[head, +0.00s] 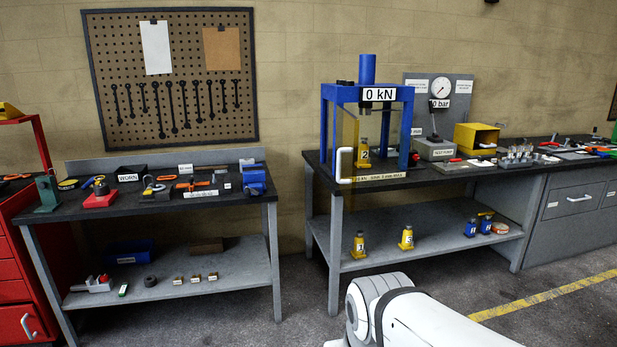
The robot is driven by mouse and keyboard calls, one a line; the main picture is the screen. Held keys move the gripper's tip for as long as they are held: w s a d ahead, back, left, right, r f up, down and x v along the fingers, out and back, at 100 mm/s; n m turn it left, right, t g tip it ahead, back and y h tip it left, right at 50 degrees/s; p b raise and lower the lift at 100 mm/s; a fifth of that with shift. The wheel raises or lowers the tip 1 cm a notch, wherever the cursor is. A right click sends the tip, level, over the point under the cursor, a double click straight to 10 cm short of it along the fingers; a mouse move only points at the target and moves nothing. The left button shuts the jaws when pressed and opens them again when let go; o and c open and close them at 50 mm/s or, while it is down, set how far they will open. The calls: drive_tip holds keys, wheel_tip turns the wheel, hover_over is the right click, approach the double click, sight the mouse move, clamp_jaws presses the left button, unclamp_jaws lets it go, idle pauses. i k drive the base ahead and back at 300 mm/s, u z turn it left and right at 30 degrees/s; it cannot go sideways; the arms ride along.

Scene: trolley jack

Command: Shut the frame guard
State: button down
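The blue press frame (409,125) stands on the middle bench and carries a "0 kN" display (380,94). The frame guard (349,133) is a yellowish see-through panel at the left of the frame opening. It looks swung out toward me, leaving the opening uncovered. Its white handle (338,166) is at the panel's lower outer edge. A yellow jack marked 2 (364,153) stands inside the frame. A white link of my arm shows at the bottom centre, well short of the guard. My gripper is not in view.
A hand pump with gauge (441,88) and a yellow box (476,138) stand right of the frame. Yellow jacks (406,238) stand on the shelf below. A cluttered bench (130,205) is at left. The floor between benches is clear.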

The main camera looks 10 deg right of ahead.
sight(344, 138)
drive_tip(key=i, duration=0.9)
drive_tip(key=z, duration=0.5)
